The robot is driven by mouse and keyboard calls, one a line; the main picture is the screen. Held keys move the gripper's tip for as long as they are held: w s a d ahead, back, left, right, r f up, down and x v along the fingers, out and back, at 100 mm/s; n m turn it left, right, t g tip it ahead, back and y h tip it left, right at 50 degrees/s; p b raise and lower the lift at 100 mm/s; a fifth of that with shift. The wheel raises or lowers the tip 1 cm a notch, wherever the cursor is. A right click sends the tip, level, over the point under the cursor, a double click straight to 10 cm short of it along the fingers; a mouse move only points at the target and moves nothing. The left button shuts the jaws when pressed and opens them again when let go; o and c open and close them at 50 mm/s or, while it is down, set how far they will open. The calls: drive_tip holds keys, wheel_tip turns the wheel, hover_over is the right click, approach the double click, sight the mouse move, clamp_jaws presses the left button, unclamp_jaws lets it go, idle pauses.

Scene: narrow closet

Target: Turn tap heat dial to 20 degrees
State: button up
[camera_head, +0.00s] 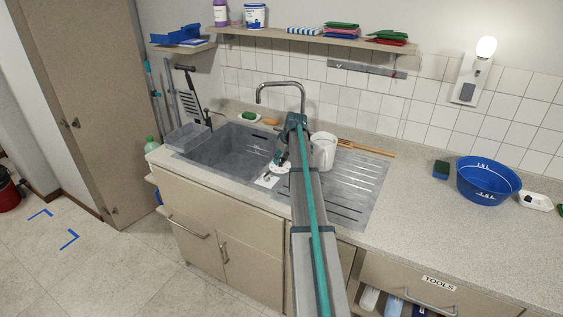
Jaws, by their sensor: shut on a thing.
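The chrome tap (280,84) arches over the back of the grey sink (222,146); its base is hidden behind my arm. My gripper (281,160) is small and partly hidden by my arm. It points down at the middle of this dial and is shut on what looks like its knob. The dial's marks and pointer are too small to read.
A white jug (323,151) stands close to the right of my arm. A wooden brush (366,150) lies behind the drainer. A blue basin (487,180) and a sponge (441,169) are on the right counter. A shelf (300,37) hangs above. The counter's right front is clear.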

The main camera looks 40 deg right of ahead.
drive_tip(key=m+h+b, duration=0.1)
drive_tip(key=m, duration=0.1)
drive_tip(key=m+h, duration=0.1)
drive_tip(key=m, duration=0.2)
drive_tip(key=shift+a+m+g+b, duration=0.2)
drive_tip(key=shift+m+g+b, duration=0.1)
drive_tip(key=shift+b, duration=0.1)
drive_tip(key=m+h+b, duration=0.1)
drive_tip(key=m, duration=0.2)
drive_tip(key=m+g+h, duration=0.1)
drive_tip(key=m, duration=0.2)
drive_tip(key=shift+w+f+g+b, duration=0.1)
drive_tip(key=shift+w+g+b, duration=0.1)
drive_tip(key=shift+g+b, duration=0.15)
drive_tip(key=m+g+b, duration=0.1)
drive_tip(key=m, duration=0.2)
drive_tip(key=m+g+b, duration=0.1)
drive_tip(key=m, duration=0.2)
drive_tip(key=shift+w+m+h, duration=0.15)
drive_tip(key=shift+m+h, duration=0.25)
drive_tip(key=shift+m+g+y+b, duration=0.3)
drive_tip(key=shift+m+g+b, duration=0.5)
drive_tip(key=shift+m, duration=1.4)
drive_tip(key=shift+g, duration=0.25)
drive_tip(key=o, duration=1.1)
